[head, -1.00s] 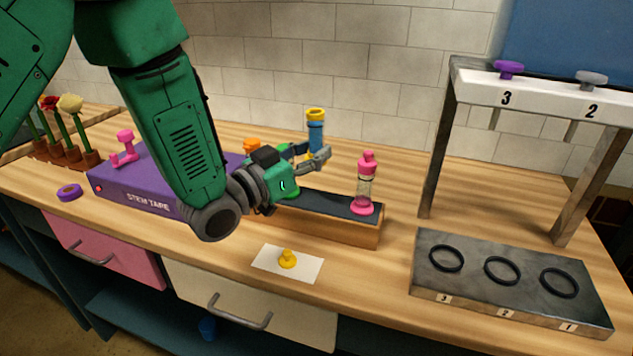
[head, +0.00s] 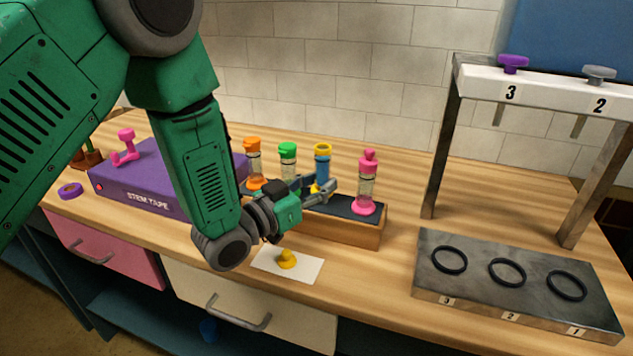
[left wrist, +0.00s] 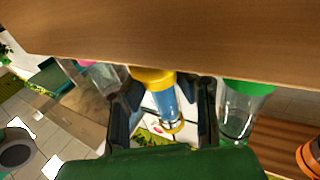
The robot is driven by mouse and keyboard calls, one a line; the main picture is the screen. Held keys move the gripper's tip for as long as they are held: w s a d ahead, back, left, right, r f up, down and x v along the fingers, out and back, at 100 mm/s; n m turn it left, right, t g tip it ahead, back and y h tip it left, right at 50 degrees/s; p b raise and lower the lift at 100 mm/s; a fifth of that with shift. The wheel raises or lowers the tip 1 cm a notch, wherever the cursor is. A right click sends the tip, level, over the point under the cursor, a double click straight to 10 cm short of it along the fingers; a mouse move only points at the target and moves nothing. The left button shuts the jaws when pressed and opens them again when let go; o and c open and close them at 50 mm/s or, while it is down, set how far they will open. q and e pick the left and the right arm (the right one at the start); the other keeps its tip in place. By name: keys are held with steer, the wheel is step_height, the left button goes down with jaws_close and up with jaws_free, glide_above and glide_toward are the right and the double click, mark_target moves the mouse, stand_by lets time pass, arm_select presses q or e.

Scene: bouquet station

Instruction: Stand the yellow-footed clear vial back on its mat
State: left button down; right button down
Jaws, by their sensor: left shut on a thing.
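The yellow-footed vial (head: 322,163) has a yellow ring at its top and looks blue inside. My left gripper (head: 322,188) is shut on it low down and holds it about upright over the dark-topped wooden stand (head: 345,229), between the green and pink vials. The fingers partly hide its foot, so I cannot tell whether it touches the mat. In the left wrist view the vial (left wrist: 163,100) is between both fingers, its yellow end towards the wood. My right gripper is not in view.
The orange vial (head: 253,158), green vial (head: 288,160) and pink vial (head: 366,183) stand close by on the same stand. A white card (head: 305,268) with a yellow knob (head: 287,258) lies in front. A grey ring block (head: 520,292) is at the right.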

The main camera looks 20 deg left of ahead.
arm_select(q)
steer(key=shift+d, duration=0.75)
steer(key=c, duration=1.3)
jaws_free()
steer(key=shift+d, duration=0.1)
steer(key=shift+a, duration=0.55)
steer(key=shift+s+a+r+p, duration=0.1)
steer(key=shift+a+r+p, duration=0.1)
steer(key=shift+r+p, duration=0.35)
steer(key=b+v, duration=0.1)
steer(key=v, duration=1)
steer(key=shift+s+f, duration=0.15)
steer(key=shift+s, duration=0.2)
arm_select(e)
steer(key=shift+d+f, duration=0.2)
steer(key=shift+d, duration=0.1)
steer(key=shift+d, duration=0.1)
